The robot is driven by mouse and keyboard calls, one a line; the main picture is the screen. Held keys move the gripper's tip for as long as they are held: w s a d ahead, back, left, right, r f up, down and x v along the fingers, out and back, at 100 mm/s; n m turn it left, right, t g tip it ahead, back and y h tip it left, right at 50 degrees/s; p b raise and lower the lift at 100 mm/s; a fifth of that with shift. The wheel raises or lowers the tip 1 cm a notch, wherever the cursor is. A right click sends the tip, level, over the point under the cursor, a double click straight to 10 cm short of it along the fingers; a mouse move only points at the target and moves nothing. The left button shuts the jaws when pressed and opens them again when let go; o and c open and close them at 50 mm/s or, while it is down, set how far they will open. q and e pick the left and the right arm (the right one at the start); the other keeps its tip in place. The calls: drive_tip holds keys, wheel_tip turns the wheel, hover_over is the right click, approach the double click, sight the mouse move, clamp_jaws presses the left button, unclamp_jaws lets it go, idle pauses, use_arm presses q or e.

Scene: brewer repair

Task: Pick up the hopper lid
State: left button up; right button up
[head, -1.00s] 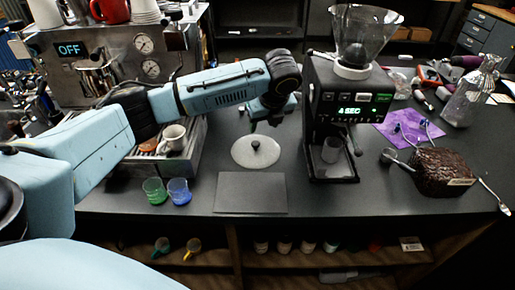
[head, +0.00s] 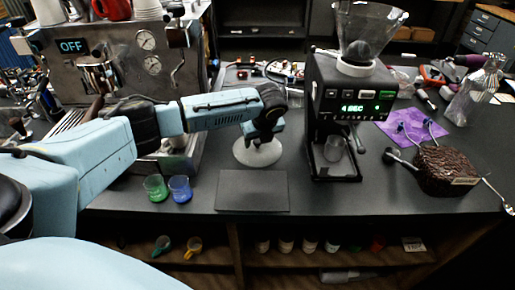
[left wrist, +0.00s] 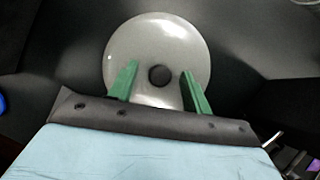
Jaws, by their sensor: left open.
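The hopper lid (head: 243,154) is a pale grey round disc lying flat on the dark counter, left of the grinder. In the left wrist view the lid (left wrist: 150,38) has a dark round knob (left wrist: 159,75) at its middle. My left gripper (left wrist: 158,80) is open, with its green fingers on either side of the knob and clear gaps to it. In the head view my left gripper (head: 262,140) is over the lid and hides part of it, including the knob. I cannot tell its exact height above the lid. My right gripper is not in view.
The grinder (head: 345,110) with its clear hopper (head: 368,25) stands close to the right of the lid. A dark mat (head: 252,190) lies in front. Green (head: 155,188) and blue (head: 180,189) cups stand front left. The espresso machine (head: 125,50) is at the left.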

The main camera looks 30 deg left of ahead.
use_arm(q)
drive_tip(key=shift+c, duration=0.3)
drive_tip(key=c, duration=1)
drive_tip(key=shift+r, duration=0.1)
